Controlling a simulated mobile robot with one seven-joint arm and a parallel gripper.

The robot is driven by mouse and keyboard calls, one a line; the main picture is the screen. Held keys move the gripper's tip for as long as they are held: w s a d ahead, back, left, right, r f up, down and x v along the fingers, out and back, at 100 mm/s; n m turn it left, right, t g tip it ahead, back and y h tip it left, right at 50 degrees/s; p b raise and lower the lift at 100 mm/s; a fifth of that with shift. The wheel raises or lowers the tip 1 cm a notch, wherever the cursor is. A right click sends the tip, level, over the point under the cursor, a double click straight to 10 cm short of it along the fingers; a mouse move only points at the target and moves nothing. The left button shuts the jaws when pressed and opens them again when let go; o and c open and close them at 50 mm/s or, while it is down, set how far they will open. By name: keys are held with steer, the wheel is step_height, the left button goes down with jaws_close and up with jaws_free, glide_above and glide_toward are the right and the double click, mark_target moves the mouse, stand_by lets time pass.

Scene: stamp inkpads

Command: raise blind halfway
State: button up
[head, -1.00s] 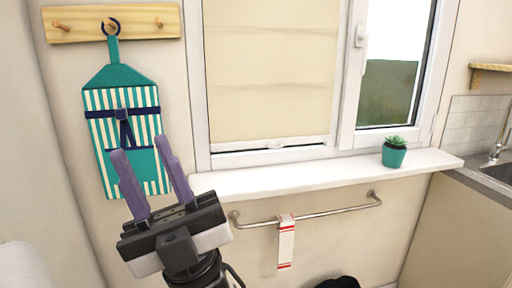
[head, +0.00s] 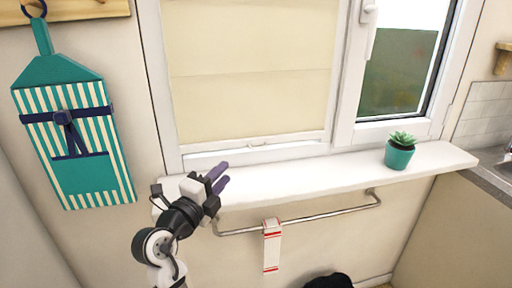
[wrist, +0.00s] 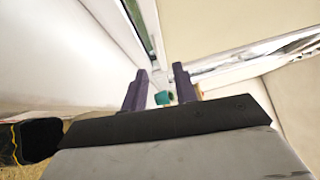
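The cream blind (head: 250,80) covers nearly all of the left window pane in the head view. Its white bottom rail (head: 285,145) hangs near the bottom of the frame, with a small tab at the middle. My gripper (head: 226,176) is open and empty, its two purple fingers apart. It is at the left end of the sill, lower than the rail and left of the tab, not touching the blind. In the wrist view the fingers (wrist: 160,76) stand apart; a cream surface, likely the blind (wrist: 215,22), shows at upper right.
A white sill (head: 310,175) runs under the window and bears a teal plant pot (head: 400,156) at right. A metal rail (head: 325,212) with a white-and-red cloth (head: 271,245) is below. A striped apron (head: 85,170) hangs at left. The sill's middle is clear.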

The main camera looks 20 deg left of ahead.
mark_target(258, 148)
steer(key=shift+m+h, duration=0.5)
steer(key=shift+m, duration=0.2)
steer(key=p+x, duration=0.1)
steer(key=x, duration=0.3)
steer(key=p+x, duration=0.2)
steer(key=x, duration=0.2)
steer(key=d+p+x, duration=0.1)
steer(key=p+x, duration=0.1)
steer(key=x, duration=0.2)
steer(key=shift+w+d+f, duration=0.15)
steer(key=shift+w+f, duration=0.15)
steer(key=shift+f, duration=0.05)
steer(key=shift+w+d+f, duration=0.1)
steer(key=shift+w+d, duration=0.05)
steer(key=shift+w, duration=0.5)
steer(key=shift+c, duration=0.4)
jaws_close()
